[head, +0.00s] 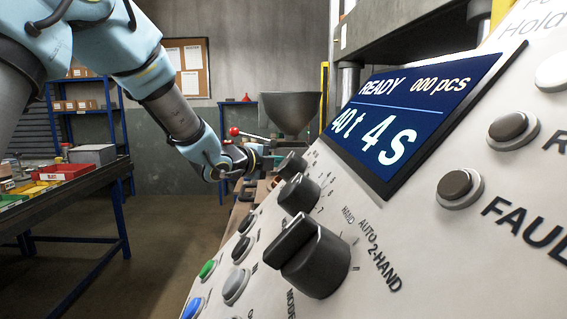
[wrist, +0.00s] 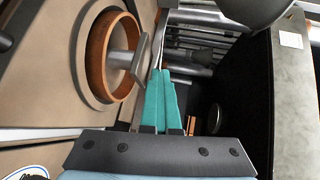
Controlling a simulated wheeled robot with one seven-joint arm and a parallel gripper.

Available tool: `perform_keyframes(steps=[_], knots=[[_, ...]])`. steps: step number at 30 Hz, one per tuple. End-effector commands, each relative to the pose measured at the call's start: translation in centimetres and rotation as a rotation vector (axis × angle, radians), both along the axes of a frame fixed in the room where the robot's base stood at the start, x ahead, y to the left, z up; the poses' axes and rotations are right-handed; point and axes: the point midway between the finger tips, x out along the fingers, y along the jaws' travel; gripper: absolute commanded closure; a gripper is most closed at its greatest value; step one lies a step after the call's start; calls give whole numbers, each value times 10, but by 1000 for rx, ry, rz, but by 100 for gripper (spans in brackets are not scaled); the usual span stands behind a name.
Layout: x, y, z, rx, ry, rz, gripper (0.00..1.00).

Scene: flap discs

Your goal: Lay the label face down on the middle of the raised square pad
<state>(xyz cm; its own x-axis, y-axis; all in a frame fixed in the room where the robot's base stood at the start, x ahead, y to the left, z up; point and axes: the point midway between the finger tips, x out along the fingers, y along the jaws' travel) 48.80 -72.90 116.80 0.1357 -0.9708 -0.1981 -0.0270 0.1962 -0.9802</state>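In the head view, my gripper (head: 258,160) is small and far off, beyond the control panel, in front of the hopper.
An orange ring (wrist: 97,60) around a grey metal post stands left of my fingers on a tan surface (wrist: 48,95). A dark recess (wrist: 240,85) lies right. The control panel (head: 410,240) fills the head view's right; a workbench (head: 60,200) with trays stands left.

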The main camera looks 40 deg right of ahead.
Motion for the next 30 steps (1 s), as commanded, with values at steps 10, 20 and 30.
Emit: perform_keyframes(steps=[10,20,30], knots=[[0,0,-1,0,0,0,100],[0,0,-3,0,0,0,100],[0,0,-6,0,-1,0,100]])
